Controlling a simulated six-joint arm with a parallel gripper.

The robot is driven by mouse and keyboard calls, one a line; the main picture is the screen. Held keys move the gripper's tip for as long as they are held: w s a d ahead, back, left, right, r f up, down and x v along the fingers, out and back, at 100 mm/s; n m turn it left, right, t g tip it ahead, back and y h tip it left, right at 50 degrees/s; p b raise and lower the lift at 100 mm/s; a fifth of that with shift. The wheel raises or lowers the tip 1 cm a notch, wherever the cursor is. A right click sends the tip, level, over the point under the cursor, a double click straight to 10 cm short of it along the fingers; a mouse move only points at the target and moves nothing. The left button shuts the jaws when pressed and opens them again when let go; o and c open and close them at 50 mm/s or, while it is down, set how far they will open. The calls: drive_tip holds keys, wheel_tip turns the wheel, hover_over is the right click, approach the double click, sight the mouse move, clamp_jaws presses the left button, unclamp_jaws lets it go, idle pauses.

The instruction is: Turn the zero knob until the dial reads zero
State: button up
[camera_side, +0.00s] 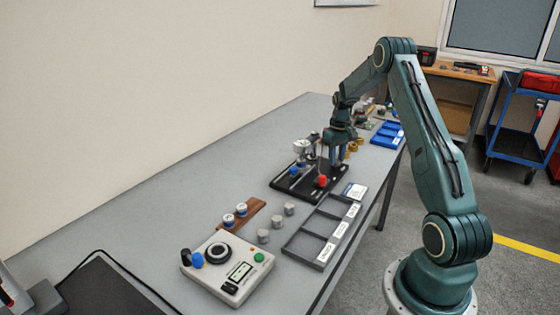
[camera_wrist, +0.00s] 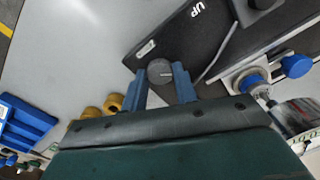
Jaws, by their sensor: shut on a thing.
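The zero knob (camera_wrist: 159,71) is a dark grey round knob with a white line on its top, set on a black base. In the wrist view, the two blue fingers of my gripper (camera_side: 337,163) stand on either side of it, shut on it. In the side view my gripper is over the far right end of the black base (camera_side: 286,187) and the knob cannot be made out. A pale round gauge (camera_side: 302,146) stands at the back of this base. It is too small to read.
A red knob (camera_side: 321,181) stands on the base close to my gripper. A dark compartment tray (camera_side: 292,246), grey cylinders (camera_side: 264,236) and a control box (camera_side: 216,283) are nearer the camera. Brass-coloured parts (camera_wrist: 91,113) and a blue tray (camera_wrist: 26,118) lie beyond my gripper.

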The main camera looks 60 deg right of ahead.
sight(336, 161)
drive_tip(key=shift+n, duration=0.5)
drive_tip(key=o, duration=1)
wheel_tip(336, 161, up, 14)
drive_tip(key=shift+f, duration=0.1)
idle(0.5)
